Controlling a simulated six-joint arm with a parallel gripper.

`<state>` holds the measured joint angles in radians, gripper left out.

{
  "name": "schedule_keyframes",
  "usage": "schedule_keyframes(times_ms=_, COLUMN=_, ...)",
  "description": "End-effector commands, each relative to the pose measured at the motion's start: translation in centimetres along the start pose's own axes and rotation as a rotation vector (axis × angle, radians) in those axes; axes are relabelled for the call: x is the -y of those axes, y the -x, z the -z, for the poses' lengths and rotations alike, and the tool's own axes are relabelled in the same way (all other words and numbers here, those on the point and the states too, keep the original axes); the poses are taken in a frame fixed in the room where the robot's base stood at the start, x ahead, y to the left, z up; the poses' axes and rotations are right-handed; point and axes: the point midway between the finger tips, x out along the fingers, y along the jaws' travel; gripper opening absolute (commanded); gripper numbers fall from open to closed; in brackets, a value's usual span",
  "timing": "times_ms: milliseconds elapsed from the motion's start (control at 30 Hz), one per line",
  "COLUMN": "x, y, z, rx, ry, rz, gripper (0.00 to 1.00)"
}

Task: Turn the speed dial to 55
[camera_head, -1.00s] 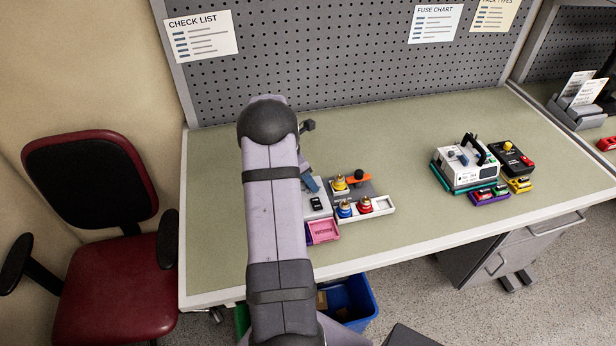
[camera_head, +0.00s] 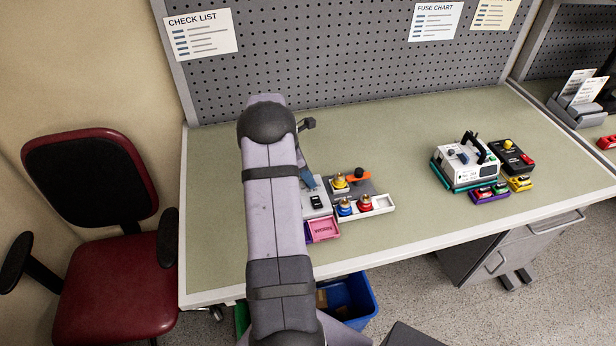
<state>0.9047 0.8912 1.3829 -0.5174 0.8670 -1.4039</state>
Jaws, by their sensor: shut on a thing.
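My gripper (camera_head: 310,183) shows only in part, as a blue-grey piece beside my arm. It points down at the left end of a grey unit (camera_head: 319,212) with a black rocker switch (camera_head: 317,202). My gripper is shut on the speed dial there, but my arm and gripper hide the dial and its scale, so I cannot read its setting.
Right of the unit are a yellow-topped knob (camera_head: 340,181), an orange part (camera_head: 359,175) and a white tray (camera_head: 383,203) with blue and red connectors. A white pump (camera_head: 465,168) stands farther right, with clear table between.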

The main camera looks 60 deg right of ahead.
Motion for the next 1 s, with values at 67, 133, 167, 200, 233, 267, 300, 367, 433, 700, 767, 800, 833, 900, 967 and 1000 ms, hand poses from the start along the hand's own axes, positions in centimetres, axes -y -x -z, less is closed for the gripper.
schedule_keyframes(times_ms=67, x=-0.18, y=0.02, z=0.01, rx=0.001, ry=-0.053, rz=0.02, gripper=0.0)
schedule_keyframes(times_ms=133, x=-0.24, y=0.02, z=0.01, rx=0.0, ry=-0.107, rz=0.041, gripper=0.0)
schedule_keyframes(times_ms=167, x=-0.24, y=0.01, z=0.02, rx=0.0, ry=-0.132, rz=0.053, gripper=0.0)
schedule_keyframes(times_ms=200, x=-0.26, y=-0.03, z=0.02, rx=0.0, ry=-0.165, rz=0.067, gripper=0.0)
schedule_keyframes(times_ms=233, x=-0.32, y=-0.01, z=-0.01, rx=0.001, ry=-0.192, rz=0.076, gripper=0.0)
schedule_keyframes(times_ms=267, x=-0.31, y=-0.01, z=-0.01, rx=0.001, ry=-0.218, rz=0.088, gripper=0.0)
schedule_keyframes(times_ms=300, x=-0.32, y=-0.05, z=0.01, rx=0.0, ry=-0.253, rz=0.103, gripper=0.0)
schedule_keyframes(times_ms=367, x=-0.39, y=-0.03, z=-0.04, rx=0.0, ry=-0.307, rz=0.124, gripper=0.0)
schedule_keyframes(times_ms=433, x=-0.43, y=-0.06, z=-0.04, rx=-0.001, ry=-0.37, rz=0.149, gripper=0.0)
schedule_keyframes(times_ms=700, x=-0.56, y=-0.14, z=-0.14, rx=-0.001, ry=-0.607, rz=0.248, gripper=0.0)
schedule_keyframes(times_ms=767, x=-0.58, y=-0.12, z=-0.17, rx=0.0, ry=-0.657, rz=0.269, gripper=0.0)
schedule_keyframes(times_ms=800, x=-0.58, y=-0.14, z=-0.17, rx=0.0, ry=-0.686, rz=0.281, gripper=0.0)
schedule_keyframes(times_ms=833, x=-0.61, y=-0.09, z=-0.19, rx=-0.001, ry=-0.705, rz=0.289, gripper=0.0)
schedule_keyframes(times_ms=900, x=-0.6, y=-0.1, z=-0.2, rx=-0.001, ry=-0.743, rz=0.305, gripper=0.0)
schedule_keyframes(times_ms=967, x=-0.6, y=-0.08, z=-0.24, rx=0.0, ry=-0.77, rz=0.317, gripper=0.0)
schedule_keyframes(times_ms=1000, x=-0.6, y=-0.1, z=-0.25, rx=0.0, ry=-0.786, rz=0.323, gripper=0.0)
